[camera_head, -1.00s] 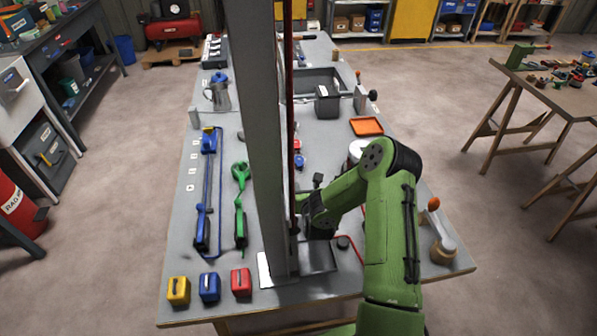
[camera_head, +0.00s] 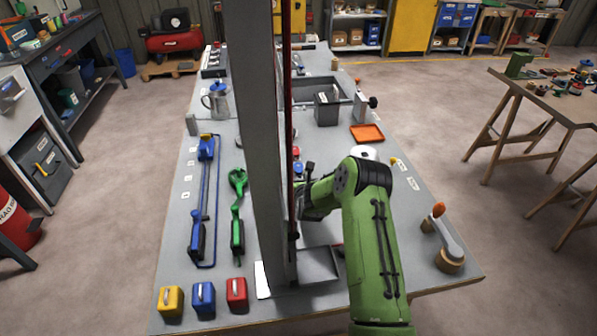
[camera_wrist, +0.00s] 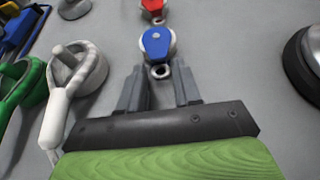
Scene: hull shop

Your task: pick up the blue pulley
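The blue pulley (camera_wrist: 157,43) lies on the grey bench top in the wrist view, with a pale sheave and a metal ring at its near end. It also shows small in the head view (camera_head: 298,168), beside the grey column. My gripper (camera_wrist: 160,90) is open and empty, its two fingers pointing toward the pulley. The pulley lies just beyond the fingertips, roughly centred between them, and no contact shows. In the head view the fingers are mostly hidden by the column and my arm.
A red pulley (camera_wrist: 153,8) lies just beyond the blue one. A white handled piece (camera_wrist: 72,82) and a green tool (camera_wrist: 22,85) lie left of the fingers. A dark round object (camera_wrist: 305,62) stands at right. An upright grey column (camera_head: 262,140) stands left of my arm.

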